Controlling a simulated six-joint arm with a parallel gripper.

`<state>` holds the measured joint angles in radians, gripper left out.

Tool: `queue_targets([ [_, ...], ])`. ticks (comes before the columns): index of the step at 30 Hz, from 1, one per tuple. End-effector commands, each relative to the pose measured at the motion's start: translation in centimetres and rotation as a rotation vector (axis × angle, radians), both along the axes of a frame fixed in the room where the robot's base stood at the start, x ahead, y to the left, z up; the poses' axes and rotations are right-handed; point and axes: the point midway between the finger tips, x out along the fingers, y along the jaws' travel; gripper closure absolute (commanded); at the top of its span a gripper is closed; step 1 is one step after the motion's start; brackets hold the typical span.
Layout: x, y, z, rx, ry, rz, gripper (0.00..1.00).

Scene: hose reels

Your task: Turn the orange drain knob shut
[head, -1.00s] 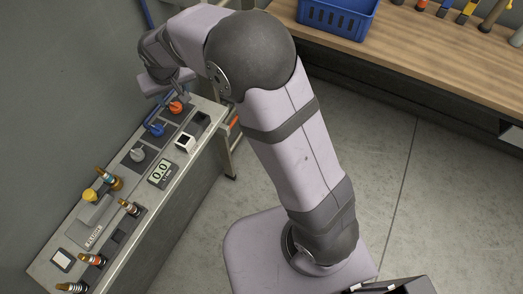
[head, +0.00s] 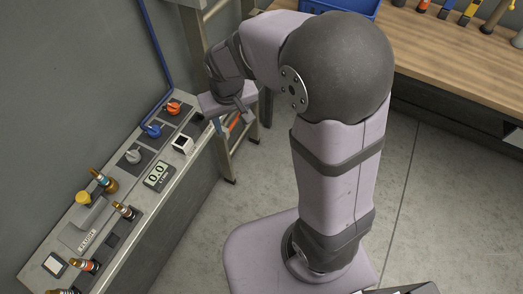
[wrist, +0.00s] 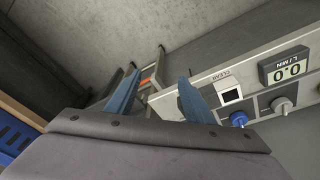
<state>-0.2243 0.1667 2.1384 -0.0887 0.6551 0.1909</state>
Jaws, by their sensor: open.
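The orange drain knob (head: 173,108) sits on a dark plate at the far end of the bench panel in the head view. Its exact turn is too small to read. My gripper (head: 246,117) is open and empty, to the right of the knob and apart from it, beyond the panel's edge. In the wrist view the two blue-grey fingers of my gripper (wrist: 158,88) stand wide apart with nothing between them. I cannot make out the orange knob in the wrist view.
A blue knob (head: 152,130) and a grey knob (head: 133,156) sit nearer on the panel, beside a display (head: 157,174) reading 0.0. A ladder-like metal frame (head: 222,150) stands close to my gripper. A blue crate (head: 340,8) is on the wooden bench.

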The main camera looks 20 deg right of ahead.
Motion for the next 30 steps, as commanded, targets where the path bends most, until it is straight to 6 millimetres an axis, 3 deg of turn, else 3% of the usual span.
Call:
queue_targets([
  [15,-7.2,-4.4,-2.3,0.001,0.094,-0.050,0.52],
  [21,-8.8,-5.1,-2.8,0.003,0.114,-0.058,0.52],
  [30,-9.4,-5.4,-2.9,0.004,0.123,-0.061,0.52],
])
